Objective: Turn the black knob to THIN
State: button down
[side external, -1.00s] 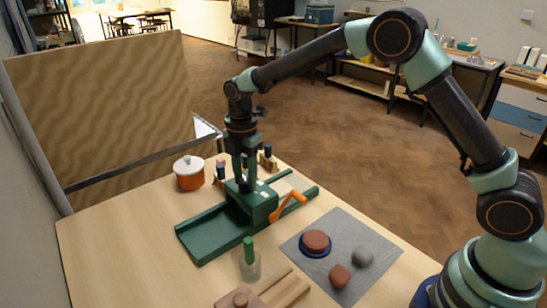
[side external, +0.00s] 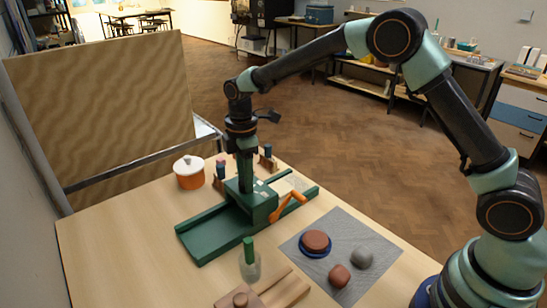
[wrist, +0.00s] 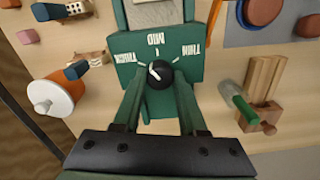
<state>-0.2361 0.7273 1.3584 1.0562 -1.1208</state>
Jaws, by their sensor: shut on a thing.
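The black knob (wrist: 160,75) sits on the top face of the green machine (wrist: 195,68), which also shows in the side external view (side external: 265,205). White labels THICK, MID and THIN arc around it in the wrist view, left to right. The knob's white pointer leans up and left, toward the THICK side and away from THIN. My gripper (wrist: 159,82) points straight down with a green finger on each side of the knob, shut on it. In the side external view the fingers (side external: 245,186) hide the knob.
An orange crank (side external: 290,206) sticks out of the machine's side. A white-lidded orange pot (side external: 189,172) and small dark-topped pieces stand behind.

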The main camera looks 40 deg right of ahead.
jog(key=m, duration=0.4)
jog(key=shift+r+m, duration=0.1)
jog(key=shift+m, duration=0.2)
jog(key=m, duration=0.4)
jog(key=shift+m, duration=0.3)
jog(key=m, duration=0.4)
jog(key=shift+m, duration=0.3)
jog(key=shift+r+m, duration=0.1)
jog(key=shift+m, duration=2.1)
jog(key=shift+c, duration=2.3)
grip_release()
